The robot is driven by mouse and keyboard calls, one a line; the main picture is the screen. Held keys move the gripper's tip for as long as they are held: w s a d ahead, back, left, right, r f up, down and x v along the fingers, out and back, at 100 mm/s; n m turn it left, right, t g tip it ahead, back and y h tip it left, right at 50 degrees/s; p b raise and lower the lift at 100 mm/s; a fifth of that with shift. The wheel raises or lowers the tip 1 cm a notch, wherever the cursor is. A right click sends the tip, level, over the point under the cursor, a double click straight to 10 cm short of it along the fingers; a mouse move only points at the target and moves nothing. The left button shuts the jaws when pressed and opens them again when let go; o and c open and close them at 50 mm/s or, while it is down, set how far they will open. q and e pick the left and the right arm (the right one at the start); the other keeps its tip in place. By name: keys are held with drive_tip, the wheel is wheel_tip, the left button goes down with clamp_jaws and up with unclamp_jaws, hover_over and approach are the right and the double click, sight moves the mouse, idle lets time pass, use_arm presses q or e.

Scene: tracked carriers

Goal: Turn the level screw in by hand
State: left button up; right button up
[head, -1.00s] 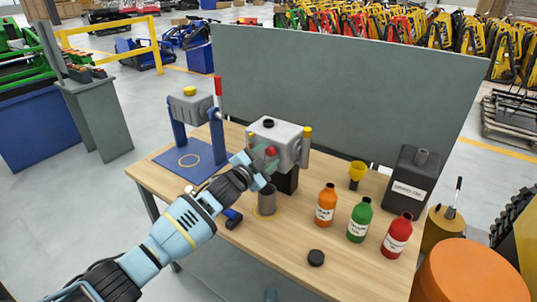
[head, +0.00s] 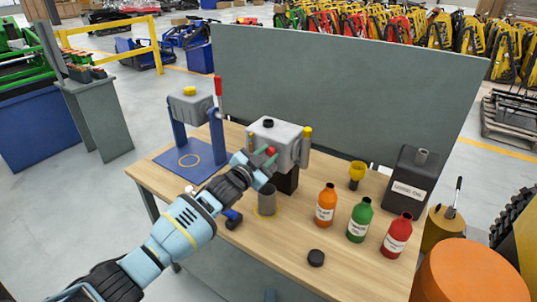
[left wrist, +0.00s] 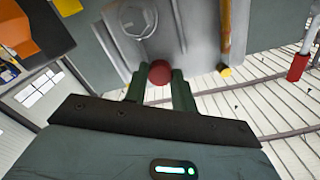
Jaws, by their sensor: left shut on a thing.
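The level screw is a small red knob (head: 270,151) on the front of a grey gearbox housing (head: 278,132). The housing stands on a dark block on the wooden bench (head: 290,240). My left gripper (head: 264,158) reaches it from the front left. In the left wrist view the red knob (left wrist: 159,72) sits between the tips of the two green fingers (left wrist: 157,85), and they are shut on it. The grey housing (left wrist: 185,25) fills the space behind it. My right gripper is in neither view.
A grey cup (head: 267,201) stands just below the gripper. Orange (head: 326,205), green (head: 360,220) and red (head: 397,236) bottles, a yellow funnel (head: 357,173), a dark can (head: 408,182) and a black cap (head: 316,258) stand to the right. A blue stand (head: 190,165) is at left.

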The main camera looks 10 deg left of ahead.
use_arm(q)
drive_tip(key=m, duration=0.9)
drive_tip(key=shift+m, duration=0.3)
drive_tip(key=shift+m, duration=0.4)
drive_tip(key=m, duration=0.9)
